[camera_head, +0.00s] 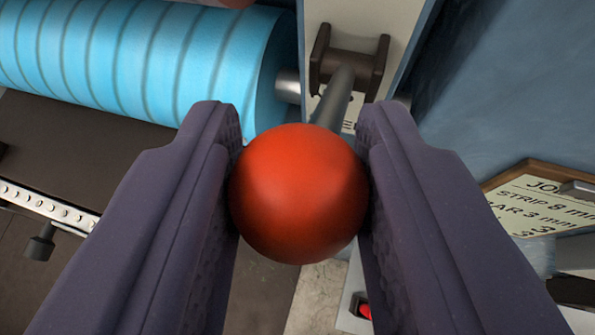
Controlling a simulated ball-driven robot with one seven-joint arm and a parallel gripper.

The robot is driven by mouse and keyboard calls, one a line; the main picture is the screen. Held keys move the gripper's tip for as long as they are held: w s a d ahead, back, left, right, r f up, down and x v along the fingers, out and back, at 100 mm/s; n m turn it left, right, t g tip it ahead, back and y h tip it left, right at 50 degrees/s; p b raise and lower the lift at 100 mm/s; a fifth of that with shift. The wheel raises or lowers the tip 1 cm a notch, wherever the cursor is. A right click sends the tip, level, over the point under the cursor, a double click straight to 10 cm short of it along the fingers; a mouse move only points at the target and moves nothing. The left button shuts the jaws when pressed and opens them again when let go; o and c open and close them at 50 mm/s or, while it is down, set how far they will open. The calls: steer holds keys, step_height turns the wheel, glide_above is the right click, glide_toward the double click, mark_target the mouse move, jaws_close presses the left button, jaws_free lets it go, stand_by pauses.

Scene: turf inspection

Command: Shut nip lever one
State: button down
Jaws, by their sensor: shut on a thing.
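A red ball knob (298,195) sits in the middle of the camera_head view, on the near end of a grey metal lever rod (335,97). The rod runs up to a dark pivot bracket (375,68) on a pale upright plate (385,20). My gripper (299,150) has its two dark purple fingers on either side of the knob and is shut on it. A label below the bracket is mostly hidden by the rod and finger, so the lever's number cannot be read.
A blue ribbed roller (140,55) lies left of the bracket. Below it are a dark flat bed and a perforated metal strip (45,205) with a dark knob (40,243). A job board (540,205) with writing is at right. A red button (365,311) shows low down.

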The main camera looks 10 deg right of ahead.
steer(key=shift+d+r, duration=0.2)
steer(key=shift+d, duration=0.05)
steer(key=c, duration=0.9)
jaws_free()
steer(key=shift+d, duration=0.1)
steer(key=shift+o, duration=0.7)
steer(key=shift+d+f, duration=0.1)
steer(key=shift+d, duration=0.15)
steer(key=shift+a, duration=0.3)
steer(key=b+v, duration=0.2)
steer(key=v, duration=0.6)
steer(key=shift+d, duration=0.25)
steer(key=s+a+f+n+t+y+b, duration=0.1)
steer(key=s+a+f+b, duration=0.5)
steer(key=b, duration=1.2)
steer(key=s+a+f+n+t+y+b, duration=0.1)
steer(key=s+a+f+b, duration=0.5)
steer(key=b, duration=1.2)
steer(key=a+f+t, duration=0.1)
steer(key=a+f, duration=0.2)
steer(key=f, duration=0.2)
steer(key=shift+f+n+y+b, duration=0.2)
steer(key=shift+n+y+b, duration=0.1)
steer(key=shift+n, duration=0.1)
